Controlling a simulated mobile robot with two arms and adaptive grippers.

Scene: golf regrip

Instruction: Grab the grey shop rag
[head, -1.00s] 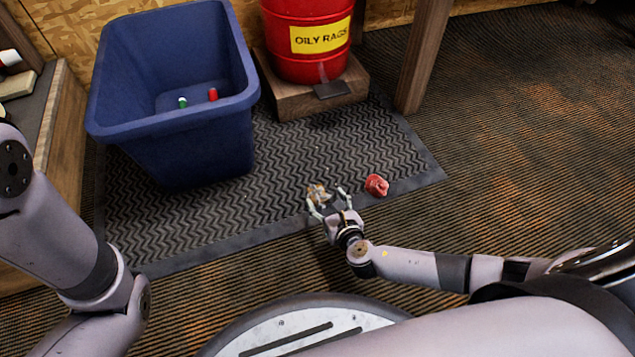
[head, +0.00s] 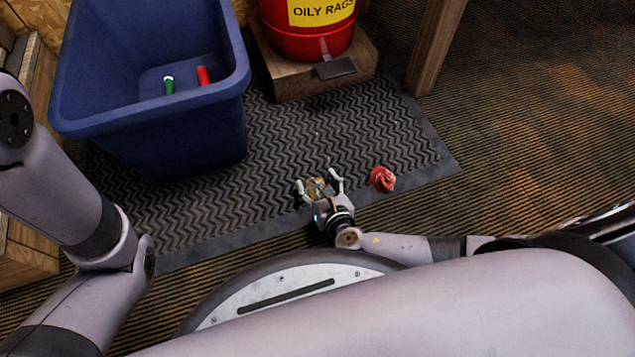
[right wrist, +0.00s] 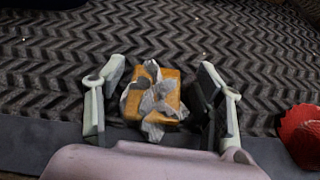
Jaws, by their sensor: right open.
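A crumpled grey rag (right wrist: 155,98) lies on the zigzag mat, around or over an orange-tan block-like piece (right wrist: 168,82); I cannot tell how they join. In the head view the rag and tan piece form one small lump (head: 316,187). My right gripper (head: 317,179) is open and low over the mat, with its fingers on either side of the lump. In the right wrist view the lump sits between the open fingers (right wrist: 161,84), with gaps visible at both sides. My left arm shows at the left edge, but its gripper is out of view.
A crumpled red rag (head: 382,179) lies right of the right gripper, near the edge of the mat (head: 290,130). A blue bin (head: 190,130) holds a green and a red item. A red can (head: 305,40) labelled "OILY RAGS" stands on a wooden block behind.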

